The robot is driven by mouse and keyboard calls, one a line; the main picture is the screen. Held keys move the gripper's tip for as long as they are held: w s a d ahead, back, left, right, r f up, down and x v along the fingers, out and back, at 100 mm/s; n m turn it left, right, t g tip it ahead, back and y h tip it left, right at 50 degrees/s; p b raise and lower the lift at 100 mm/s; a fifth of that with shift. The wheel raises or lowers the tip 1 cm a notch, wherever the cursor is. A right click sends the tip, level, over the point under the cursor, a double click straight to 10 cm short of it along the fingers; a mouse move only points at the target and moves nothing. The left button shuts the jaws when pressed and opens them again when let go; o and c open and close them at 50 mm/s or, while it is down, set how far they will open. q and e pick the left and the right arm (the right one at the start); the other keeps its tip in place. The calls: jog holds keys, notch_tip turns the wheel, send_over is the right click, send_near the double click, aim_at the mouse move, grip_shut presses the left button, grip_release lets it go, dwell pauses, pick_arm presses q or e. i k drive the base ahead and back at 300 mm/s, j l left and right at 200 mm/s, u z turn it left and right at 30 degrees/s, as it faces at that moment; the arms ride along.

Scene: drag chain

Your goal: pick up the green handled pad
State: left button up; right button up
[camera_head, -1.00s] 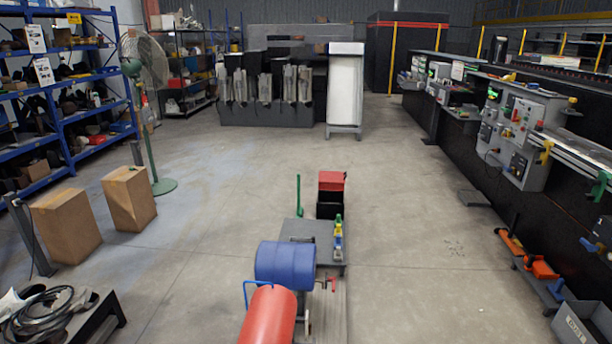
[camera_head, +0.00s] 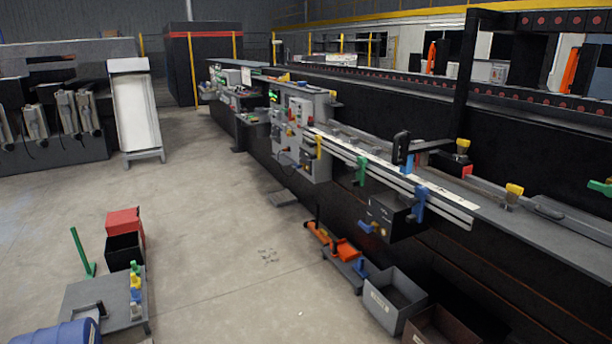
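I cannot tell for sure which thing is the green handled pad. A green piece (camera_head: 361,170) hangs at the front rail of the long dark bench, between a yellow piece (camera_head: 319,147) and a blue piece (camera_head: 418,204). Another green-ended piece (camera_head: 600,187) shows at the right edge, on or over the bench, cut off by the frame. Small green, yellow and blue items (camera_head: 135,283) stand on a low grey cart (camera_head: 95,300) at lower left. Neither of my grippers is in view.
The long bench (camera_head: 470,245) runs along the right. Open bins (camera_head: 395,298) and orange tools (camera_head: 335,245) lie on the floor along its foot. A red and black box (camera_head: 125,235), a green post (camera_head: 82,253) and a blue drum (camera_head: 55,333) are lower left.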

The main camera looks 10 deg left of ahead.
aim_at(135, 269)
jog(key=i+l, duration=0.25)
jog(key=i, duration=0.2)
jog(key=i+l, duration=0.25)
jog(key=i, duration=0.2)
jog(key=i+j+u, duration=0.15)
jog(key=i+u, duration=0.55)
jog(key=i, duration=0.25)
jog(key=i+l+u, duration=0.15)
jog(key=i+u, duration=0.3)
jog(key=i, duration=1.7)
jog(key=i+l+u, duration=0.2)
jog(key=i, duration=0.35)
jog(key=i+l+u, duration=0.2)
jog(key=i, duration=0.35)
jog(key=i+l+u, duration=0.2)
jog(key=i, duration=0.3)
